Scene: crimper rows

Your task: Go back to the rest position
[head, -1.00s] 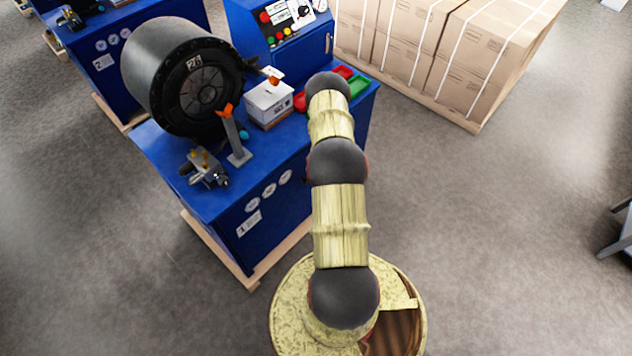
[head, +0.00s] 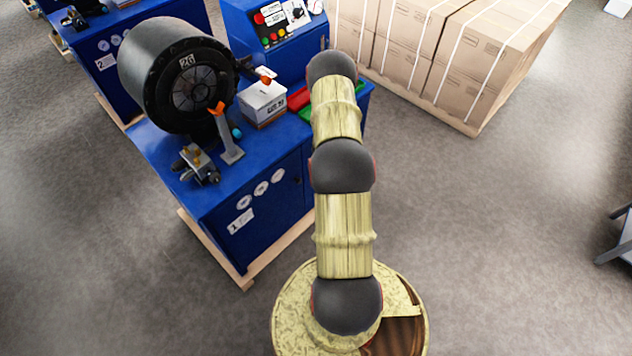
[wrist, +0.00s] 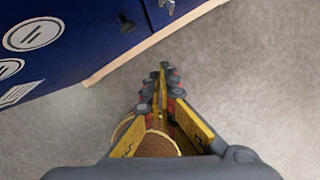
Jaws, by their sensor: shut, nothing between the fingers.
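My gripper (wrist: 163,75) shows in the wrist view with its yellow fingers together and nothing between them. It points down past the blue cabinet's side, over grey floor. In the head view my arm rises from my base and reaches toward the blue bench; the gripper itself is hidden there behind the arm. The blue bench (head: 225,215) carries a black round crimper (head: 185,75) marked 26. The bench side also shows in the wrist view (wrist: 85,40), left of my gripper and apart from it.
A blue control cabinet (head: 285,55) stands behind. Stacked cartons (head: 465,60) sit at the back right.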

